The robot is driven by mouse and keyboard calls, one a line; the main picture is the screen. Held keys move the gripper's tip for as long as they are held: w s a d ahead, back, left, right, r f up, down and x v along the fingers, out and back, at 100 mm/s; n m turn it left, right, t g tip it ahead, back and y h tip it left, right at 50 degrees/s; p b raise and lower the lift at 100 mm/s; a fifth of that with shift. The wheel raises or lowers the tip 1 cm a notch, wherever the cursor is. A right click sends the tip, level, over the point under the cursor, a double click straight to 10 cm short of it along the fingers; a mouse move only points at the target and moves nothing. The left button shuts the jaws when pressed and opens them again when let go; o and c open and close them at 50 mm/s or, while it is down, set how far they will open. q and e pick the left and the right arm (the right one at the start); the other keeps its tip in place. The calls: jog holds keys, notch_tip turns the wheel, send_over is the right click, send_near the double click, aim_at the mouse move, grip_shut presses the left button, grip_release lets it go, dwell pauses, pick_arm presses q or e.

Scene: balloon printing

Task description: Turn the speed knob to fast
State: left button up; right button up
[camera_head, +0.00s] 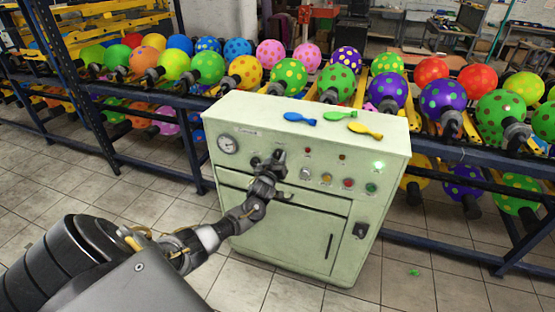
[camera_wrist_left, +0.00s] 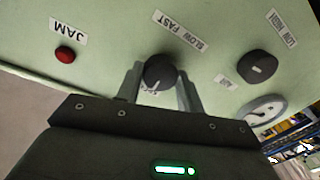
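The dark round speed knob (camera_wrist_left: 160,72) is on the pale green panel by the SLOW FAST label (camera_wrist_left: 180,30) in the left wrist view. It has a small white mark near its lower edge. My left gripper (camera_wrist_left: 161,82) has one finger on each side of the knob, with almost no gap to see, and looks shut on it. In the head view my left gripper (camera_head: 277,160) is at the upper front of the green machine (camera_head: 330,127) and hides the speed knob. My right gripper is not in view.
A second dark knob (camera_wrist_left: 257,67), labelled LOW HIGH, sits close beside, with a gauge (camera_wrist_left: 264,111) below it. A red JAM button (camera_wrist_left: 65,55) is on the other side. Flat balloons (camera_head: 300,117) lie on the machine top. Balloon racks (camera_head: 185,101) stand behind.

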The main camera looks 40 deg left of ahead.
pick_arm(q)
jog(key=shift+c, duration=1.4)
jog(key=shift+m, duration=0.3)
